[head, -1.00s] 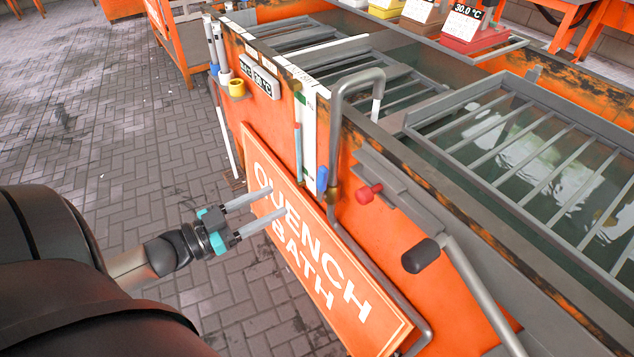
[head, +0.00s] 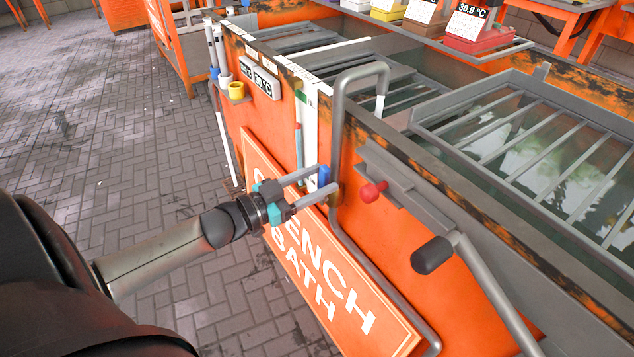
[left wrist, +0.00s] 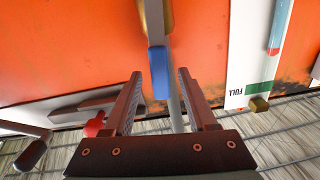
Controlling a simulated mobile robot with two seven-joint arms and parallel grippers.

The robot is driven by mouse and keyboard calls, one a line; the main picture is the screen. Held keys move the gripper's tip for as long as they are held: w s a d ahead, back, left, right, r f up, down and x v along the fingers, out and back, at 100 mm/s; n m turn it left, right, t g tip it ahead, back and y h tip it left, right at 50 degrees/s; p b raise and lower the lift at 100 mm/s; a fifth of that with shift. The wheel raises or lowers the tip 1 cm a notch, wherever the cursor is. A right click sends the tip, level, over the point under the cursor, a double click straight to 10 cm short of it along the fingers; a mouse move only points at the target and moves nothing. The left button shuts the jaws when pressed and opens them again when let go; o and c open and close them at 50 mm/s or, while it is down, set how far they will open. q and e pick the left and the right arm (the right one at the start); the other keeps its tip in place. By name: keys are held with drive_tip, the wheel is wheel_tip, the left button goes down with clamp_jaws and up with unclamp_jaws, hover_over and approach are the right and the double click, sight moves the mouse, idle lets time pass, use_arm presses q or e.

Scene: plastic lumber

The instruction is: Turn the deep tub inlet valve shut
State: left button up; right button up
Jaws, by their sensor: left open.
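The inlet valve has a blue lever handle (head: 323,177) and a brass body (head: 335,196) on the grey pipe at the orange tub's side. In the left wrist view, the blue handle (left wrist: 158,72) points toward me below the brass body (left wrist: 155,18). My left gripper (head: 327,178) is open, its two fingers reaching to the valve. In the left wrist view the handle lies between the fingertips (left wrist: 159,80), with a gap showing on each side. The fingers partly cover the valve in the head view. My right gripper is not in view.
A red knob (head: 373,191) and a black-gripped lever (head: 433,255) stick out right of the valve. The QUENCH BATH sign (head: 335,285) is below my gripper. A white level strip marked FULL (left wrist: 248,50) stands beside the valve. The tiled floor (head: 110,130) at left is clear.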

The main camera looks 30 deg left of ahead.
use_arm(q)
drive_tip(key=shift+c, duration=0.4)
clamp_jaws()
idle(1.1)
